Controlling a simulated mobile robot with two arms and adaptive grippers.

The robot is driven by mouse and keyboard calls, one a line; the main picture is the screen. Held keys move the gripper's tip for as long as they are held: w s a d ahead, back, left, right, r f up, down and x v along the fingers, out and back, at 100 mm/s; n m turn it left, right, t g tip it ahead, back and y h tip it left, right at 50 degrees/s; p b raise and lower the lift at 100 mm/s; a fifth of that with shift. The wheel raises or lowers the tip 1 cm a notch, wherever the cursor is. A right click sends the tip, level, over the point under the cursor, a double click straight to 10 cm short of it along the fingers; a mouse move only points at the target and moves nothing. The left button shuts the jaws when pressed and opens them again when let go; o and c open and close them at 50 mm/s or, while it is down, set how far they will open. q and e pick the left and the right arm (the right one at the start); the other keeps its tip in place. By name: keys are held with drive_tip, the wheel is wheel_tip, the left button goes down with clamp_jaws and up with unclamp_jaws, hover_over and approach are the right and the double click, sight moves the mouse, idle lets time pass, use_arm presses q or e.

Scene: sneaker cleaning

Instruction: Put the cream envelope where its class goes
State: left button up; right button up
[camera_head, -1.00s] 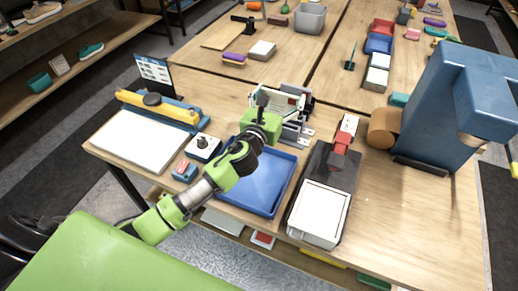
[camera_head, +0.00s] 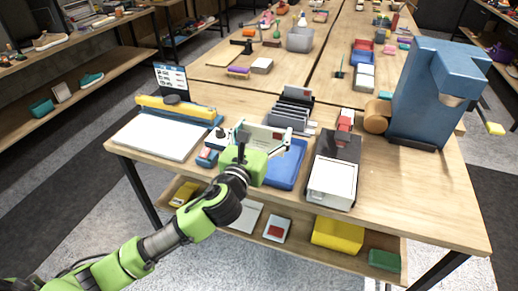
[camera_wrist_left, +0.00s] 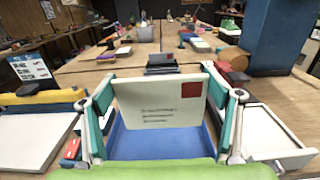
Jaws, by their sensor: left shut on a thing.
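The cream envelope (camera_head: 277,133) is pale, with a red square at its upper right and a few dark lines of writing, clear in the left wrist view (camera_wrist_left: 150,105). My left gripper (camera_head: 262,143) is shut on it and holds it upright above the blue tray (camera_head: 288,172). In the left wrist view the tray (camera_wrist_left: 190,146) shows below the envelope. A dark grey slotted rack (camera_head: 294,103) stands behind the tray, beyond the envelope. The envelope covers part of it in the left wrist view (camera_wrist_left: 164,70). My right gripper is not in view.
A sign board with text (camera_head: 171,78) stands at the back left. A white board with a yellow-and-blue bar (camera_head: 160,138) lies left. A dark device with a white plate (camera_head: 332,181) is right of the tray; a large blue machine (camera_head: 425,90) stands farther right.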

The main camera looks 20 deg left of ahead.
use_arm(q)
drive_tip(key=w, duration=0.1)
drive_tip(key=w+a+f, duration=0.1)
drive_tip(key=w, duration=0.1)
drive_tip(key=w+a+f, duration=0.1)
drive_tip(key=shift+w, duration=0.15)
drive_tip(key=w+f+b, duration=0.1)
drive_tip(key=f, duration=0.2)
drive_tip(key=w+a+f, duration=0.1)
drive_tip(key=w+f, duration=0.1)
drive_tip(key=w+a+f+b, duration=0.1)
drive_tip(key=f, duration=0.2)
drive_tip(key=shift+w+a+f+b, duration=0.2)
drive_tip(key=shift+w+f+b, duration=0.1)
drive_tip(key=shift+w+f, duration=0.05)
drive_tip(key=shift+f, duration=0.25)
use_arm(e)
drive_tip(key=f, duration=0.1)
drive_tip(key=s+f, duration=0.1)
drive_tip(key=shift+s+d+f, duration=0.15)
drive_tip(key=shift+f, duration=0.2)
use_arm(q)
drive_tip(key=shift+f, duration=0.15)
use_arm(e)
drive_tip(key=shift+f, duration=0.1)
